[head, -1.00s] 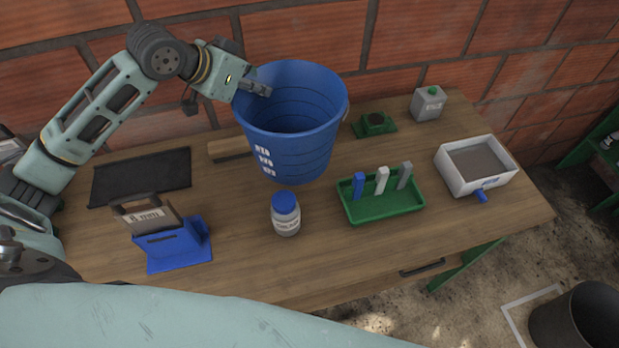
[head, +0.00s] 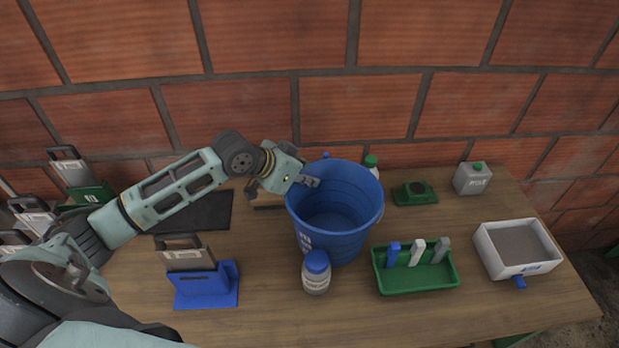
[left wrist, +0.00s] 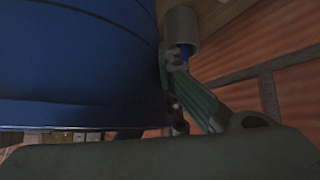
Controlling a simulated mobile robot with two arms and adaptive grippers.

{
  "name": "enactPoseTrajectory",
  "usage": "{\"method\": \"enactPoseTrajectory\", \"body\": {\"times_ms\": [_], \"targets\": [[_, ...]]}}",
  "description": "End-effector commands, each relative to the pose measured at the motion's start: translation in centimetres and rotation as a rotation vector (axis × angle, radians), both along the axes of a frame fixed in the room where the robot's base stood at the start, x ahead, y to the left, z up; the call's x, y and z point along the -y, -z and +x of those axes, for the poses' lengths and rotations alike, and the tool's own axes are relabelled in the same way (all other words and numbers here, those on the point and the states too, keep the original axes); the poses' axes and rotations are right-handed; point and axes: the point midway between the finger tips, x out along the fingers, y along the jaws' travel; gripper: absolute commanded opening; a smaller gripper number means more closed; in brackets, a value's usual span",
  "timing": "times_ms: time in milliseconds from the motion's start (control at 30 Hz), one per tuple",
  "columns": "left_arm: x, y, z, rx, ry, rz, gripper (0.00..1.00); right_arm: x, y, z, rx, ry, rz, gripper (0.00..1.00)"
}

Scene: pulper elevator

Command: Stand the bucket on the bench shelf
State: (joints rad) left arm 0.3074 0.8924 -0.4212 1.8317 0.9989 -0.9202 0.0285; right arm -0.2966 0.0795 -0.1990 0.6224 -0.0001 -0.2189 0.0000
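The blue bucket (head: 335,225) is upright over the wooden bench (head: 270,320), behind the blue-lidded jar. I cannot tell whether its base touches the bench top. My left gripper (head: 307,180) is at the left side of the bucket's rim, with its fingers closed over the rim. In the left wrist view the bucket wall (left wrist: 70,60) fills the upper left and a finger (left wrist: 190,95) lies close against it. A separate shelf of the bench cannot be made out. My right gripper is not in view.
The jar (head: 316,273) stands just in front of the bucket, and a green-capped bottle (head: 371,163) partly shows behind it. To the right are a green tray (head: 415,285) and a white box (head: 483,250). A blue holder (head: 207,290) stands left. A brick wall (head: 420,40) closes the back.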

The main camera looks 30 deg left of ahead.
Motion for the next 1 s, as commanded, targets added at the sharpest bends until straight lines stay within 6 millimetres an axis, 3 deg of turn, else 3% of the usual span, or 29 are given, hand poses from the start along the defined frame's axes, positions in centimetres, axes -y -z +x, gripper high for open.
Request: {"method": "enactPoseTrajectory", "body": {"times_ms": [100, 367, 733, 1000], "targets": [[0.0, 0.2, 0.0, 0.001, -0.001, -0.001, 0.00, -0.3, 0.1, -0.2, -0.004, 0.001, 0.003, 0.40], [0.0, 0.3, 0.0, 0.000, 0.000, 0.000, 0.23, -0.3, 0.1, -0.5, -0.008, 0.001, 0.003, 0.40], [0.0, -0.2, 0.0, 0.002, 0.000, 0.001, 0.23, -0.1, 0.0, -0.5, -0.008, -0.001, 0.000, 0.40], [-1.8, -2.9, -2.6, 0.002, -0.001, 0.006, 0.23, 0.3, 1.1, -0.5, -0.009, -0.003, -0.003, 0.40]]}}
